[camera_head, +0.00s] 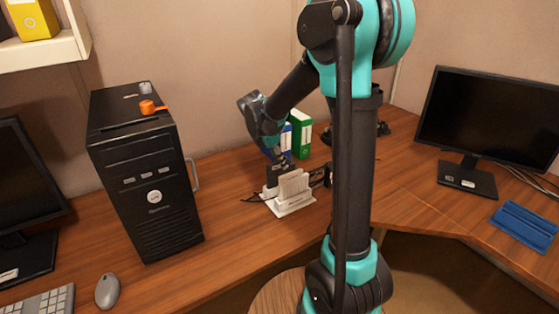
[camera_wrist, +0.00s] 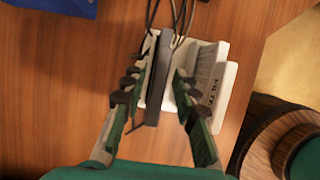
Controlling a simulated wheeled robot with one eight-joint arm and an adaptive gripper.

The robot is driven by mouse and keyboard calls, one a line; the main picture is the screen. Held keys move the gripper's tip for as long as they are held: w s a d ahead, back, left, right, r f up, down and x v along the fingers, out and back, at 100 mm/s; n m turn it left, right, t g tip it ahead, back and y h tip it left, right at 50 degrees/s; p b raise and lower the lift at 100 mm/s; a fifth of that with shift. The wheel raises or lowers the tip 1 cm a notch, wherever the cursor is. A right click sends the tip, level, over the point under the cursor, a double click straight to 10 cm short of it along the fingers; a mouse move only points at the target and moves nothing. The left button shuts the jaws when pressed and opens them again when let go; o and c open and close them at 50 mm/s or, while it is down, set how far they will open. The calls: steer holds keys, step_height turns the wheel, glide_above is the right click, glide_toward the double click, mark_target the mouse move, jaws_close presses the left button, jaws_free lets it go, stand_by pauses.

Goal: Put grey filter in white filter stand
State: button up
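The white filter stand (camera_head: 292,208) is on the desk behind my arm; its white base also shows in the wrist view (camera_wrist: 226,98), with dark lettering. A pale, ribbed upright block (camera_head: 294,184) is in the stand, and it shows in the wrist view (camera_wrist: 206,70). A dark grey upright slab (camera_wrist: 155,85) is beside it, to its left; I cannot tell which of the two is the grey filter. My gripper (camera_wrist: 158,82) is open, one finger on each side of the dark slab, with gaps visible. In the head view my gripper (camera_head: 280,160) is low over the stand, partly hiding it.
A black computer tower (camera_head: 150,185) stands to the left, with an orange object (camera_head: 150,107) on top. Green (camera_head: 301,137) and blue binders stand behind the stand. Thin dark cables (camera_wrist: 172,20) run by the slab. A round wooden stool (camera_wrist: 275,135) is at right.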

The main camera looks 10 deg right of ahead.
steer(key=shift+r, duration=0.15)
steer(key=v, duration=1.2)
steer(key=shift+s+a, duration=0.1)
